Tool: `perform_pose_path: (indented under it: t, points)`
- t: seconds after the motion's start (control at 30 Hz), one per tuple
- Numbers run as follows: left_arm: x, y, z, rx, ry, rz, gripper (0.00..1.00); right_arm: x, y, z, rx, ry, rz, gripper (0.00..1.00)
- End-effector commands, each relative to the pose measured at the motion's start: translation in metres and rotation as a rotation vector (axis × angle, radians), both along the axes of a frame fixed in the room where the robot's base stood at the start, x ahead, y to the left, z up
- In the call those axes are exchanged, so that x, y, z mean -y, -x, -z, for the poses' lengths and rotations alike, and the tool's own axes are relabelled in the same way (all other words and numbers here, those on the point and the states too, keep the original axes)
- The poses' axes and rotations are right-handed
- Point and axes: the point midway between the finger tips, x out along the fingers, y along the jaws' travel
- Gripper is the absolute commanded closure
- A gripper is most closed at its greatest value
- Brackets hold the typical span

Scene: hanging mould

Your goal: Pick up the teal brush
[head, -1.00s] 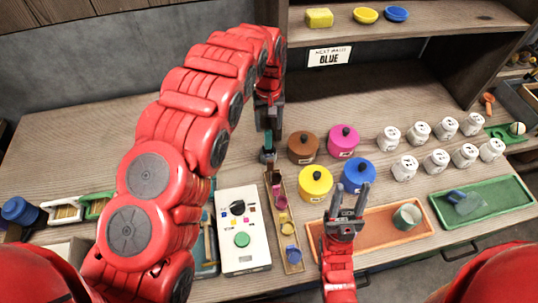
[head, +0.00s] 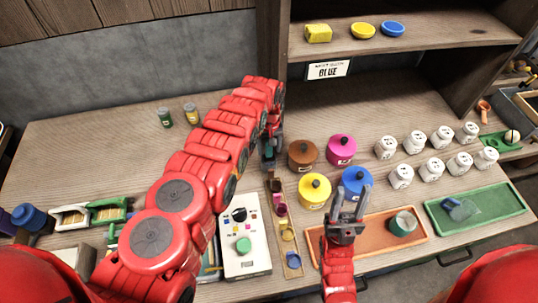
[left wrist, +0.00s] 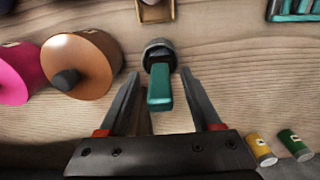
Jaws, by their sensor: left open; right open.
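The teal brush (left wrist: 160,90) shows in the left wrist view as a teal handle rising from a dark round head (left wrist: 158,52) on the wooden bench. My left gripper (left wrist: 160,76) is open, with a finger to each side of the handle and gaps between them. In the head view, my left gripper (head: 271,155) is low over the bench, left of the brown pot, and mostly hides the brush. My right gripper (head: 354,189) is open and empty in front of the blue pot, above the orange tray.
The brown pot (head: 303,155) stands close to the right of my left gripper. A narrow wooden tray (head: 276,195) of small coloured cups and a white control box (head: 243,262) lie in front.

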Motion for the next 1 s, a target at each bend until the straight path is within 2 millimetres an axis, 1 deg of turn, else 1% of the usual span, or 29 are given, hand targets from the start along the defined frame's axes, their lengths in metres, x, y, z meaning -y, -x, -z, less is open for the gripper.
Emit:
perform_pose_path:
  t: [0.3,0.37,0.4,0.67,0.7,1.0]
  points:
    - [-0.0002,0.0000,0.0022,0.001,0.000,0.000,0.35,0.0000,0.0000,-0.0005,0.000,0.000,0.000,0.53]
    - [-0.0002,-0.0001,0.0022,0.001,0.000,0.000,0.44,0.0000,0.0000,-0.0004,0.000,0.000,0.000,0.53]
    - [-0.0002,-0.0001,0.0021,0.001,0.000,0.000,0.51,0.0000,-0.0001,-0.0004,0.000,0.000,0.000,0.53]
    - [-0.0002,-0.0001,0.0021,0.001,0.000,0.000,0.98,0.0000,0.0000,-0.0004,0.000,0.000,0.000,0.53]
    - [-0.0003,0.0000,0.0021,0.001,0.000,0.000,1.00,0.0000,0.0000,-0.0004,0.000,0.000,0.000,0.53]
    - [-0.0002,-0.0002,0.0019,0.001,0.000,0.000,1.00,0.0000,0.0000,-0.0004,0.000,0.000,0.000,0.53]
